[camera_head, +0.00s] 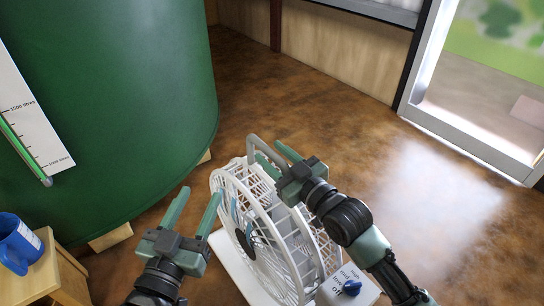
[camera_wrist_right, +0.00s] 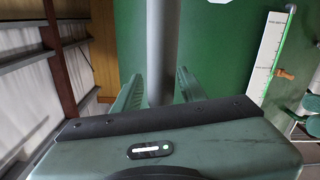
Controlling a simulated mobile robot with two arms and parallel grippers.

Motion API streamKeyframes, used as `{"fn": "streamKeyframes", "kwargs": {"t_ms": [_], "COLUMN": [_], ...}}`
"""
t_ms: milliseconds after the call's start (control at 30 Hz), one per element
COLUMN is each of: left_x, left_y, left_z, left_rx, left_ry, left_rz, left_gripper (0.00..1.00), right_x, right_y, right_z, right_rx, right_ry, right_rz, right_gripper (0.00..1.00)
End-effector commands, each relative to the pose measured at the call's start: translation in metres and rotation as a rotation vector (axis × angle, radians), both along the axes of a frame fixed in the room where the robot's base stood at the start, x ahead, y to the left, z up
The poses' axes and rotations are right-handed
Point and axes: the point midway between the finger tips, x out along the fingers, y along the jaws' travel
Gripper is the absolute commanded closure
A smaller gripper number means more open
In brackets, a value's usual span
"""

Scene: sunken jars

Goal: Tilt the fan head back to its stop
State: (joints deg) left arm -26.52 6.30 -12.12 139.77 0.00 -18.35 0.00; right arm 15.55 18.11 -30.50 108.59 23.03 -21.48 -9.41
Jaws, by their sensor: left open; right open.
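My right gripper (camera_head: 272,155) is open at this handle. In the right wrist view a grey bar, the handle (camera_wrist_right: 161,50), runs between the two open fingers; I cannot tell if they touch it. My left gripper (camera_head: 199,198) is open and empty, left of the grille. My right arm hides part of the fan's right side.
A large green tank (camera_head: 120,90) with a level gauge (camera_head: 25,120) stands at the left. A blue mug (camera_head: 18,243) is on a wooden stool (camera_head: 60,275) at lower left. A blue knob (camera_head: 351,287) sits on the fan's base. The brown floor at right is clear up to a glazed door.

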Motion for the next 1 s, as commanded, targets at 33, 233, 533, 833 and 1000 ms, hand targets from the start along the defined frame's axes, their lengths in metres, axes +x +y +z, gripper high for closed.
{"fn": "streamKeyframes", "kwargs": {"t_ms": [33,233,533,833,1000], "left_x": [0.0001,-0.0001,-0.0001,-0.0001,-0.0001], "left_y": [-0.0004,-0.0008,-0.0007,-0.0007,-0.0007], "left_z": [0.0020,0.0057,0.0055,0.0057,0.0057], "left_rx": [-0.004,-0.008,-0.007,-0.007,-0.007], "left_ry": [-0.012,-0.028,-0.027,-0.027,-0.027], "left_rz": [-0.001,-0.002,-0.001,-0.001,-0.001], "left_gripper": [0.51,0.51,0.51,0.51,0.51], "right_x": [0.0021,0.0037,0.0034,0.0033,0.0033], "right_y": [0.0016,0.0029,0.0026,0.0025,0.0025], "right_z": [-0.0007,0.0001,0.0000,0.0000,0.0000], "right_rx": [-0.001,-0.001,-0.001,-0.001,-0.001], "right_ry": [0.001,0.001,0.001,0.001,0.000], "right_rz": [0.000,0.001,0.000,0.000,0.000], "right_gripper": [0.59,0.59,1.00,1.00,1.00]}}
